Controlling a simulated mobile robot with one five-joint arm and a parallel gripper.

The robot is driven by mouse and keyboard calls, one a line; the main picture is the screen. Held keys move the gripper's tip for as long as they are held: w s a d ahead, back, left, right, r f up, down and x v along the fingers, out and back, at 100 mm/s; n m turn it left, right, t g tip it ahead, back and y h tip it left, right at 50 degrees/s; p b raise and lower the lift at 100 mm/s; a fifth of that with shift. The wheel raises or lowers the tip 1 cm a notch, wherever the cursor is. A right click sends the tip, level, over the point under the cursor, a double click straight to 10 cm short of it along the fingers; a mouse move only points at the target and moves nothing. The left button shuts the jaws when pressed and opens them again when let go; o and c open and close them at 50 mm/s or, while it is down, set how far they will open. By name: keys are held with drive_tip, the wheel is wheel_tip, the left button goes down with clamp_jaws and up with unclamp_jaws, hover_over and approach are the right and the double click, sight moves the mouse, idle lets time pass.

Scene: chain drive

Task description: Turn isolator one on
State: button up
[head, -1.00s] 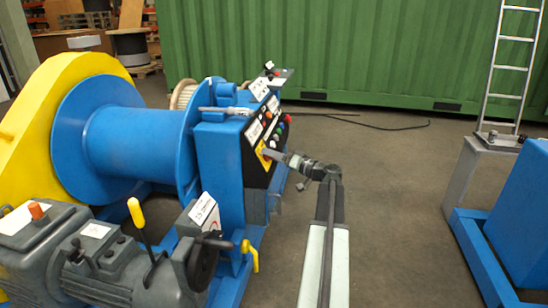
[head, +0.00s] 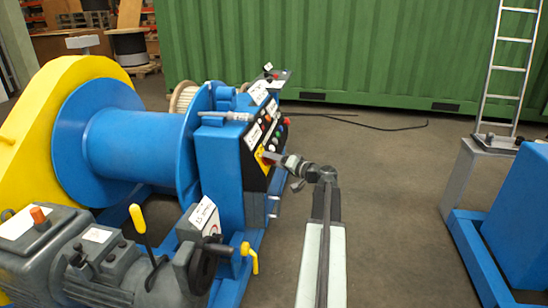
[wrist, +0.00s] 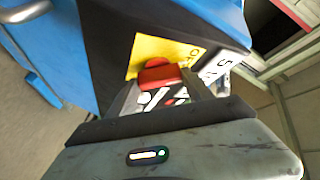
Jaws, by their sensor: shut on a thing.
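The blue control cabinet (head: 219,165) of the winch carries a sloping black panel with a yellow plate (head: 261,153). In the wrist view a red rotary handle (wrist: 160,75) sits on the yellow plate (wrist: 148,50), which bears a small round mark. My gripper (head: 273,157) reaches the panel from the right. In the wrist view its fingers (wrist: 168,93) are shut on the red handle, partly hiding it. The handle's exact angle and its on/off marking cannot be read clearly. A white label with partly visible characters (wrist: 218,66) is beside the plate.
Red and green buttons (head: 283,127) sit farther along the panel. A yellow lever (head: 138,220) and a grey motor unit (head: 105,262) stand in front of the drum (head: 130,150).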

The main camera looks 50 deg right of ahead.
drive_tip(key=shift+w+a+r+m+g+h+p, duration=0.1)
drive_tip(key=shift+r+m+g+h+p, duration=0.15)
drive_tip(key=shift+m+g+p, duration=1.65)
drive_tip(key=shift+w+d+r+m+g+h+p, duration=0.15)
drive_tip(key=shift+m+g+p, duration=0.7)
drive_tip(key=shift+m+p, duration=2.15)
drive_tip(key=shift+a+r+m+g+h+p, duration=0.15)
drive_tip(key=shift+m+g+h+p, duration=0.15)
drive_tip(key=shift+m+g+p, duration=1.6)
drive_tip(key=shift+t+p, duration=0.55)
drive_tip(key=shift+p, duration=0.4)
drive_tip(key=o, duration=1.4)
drive_tip(key=shift+c, duration=0.2)
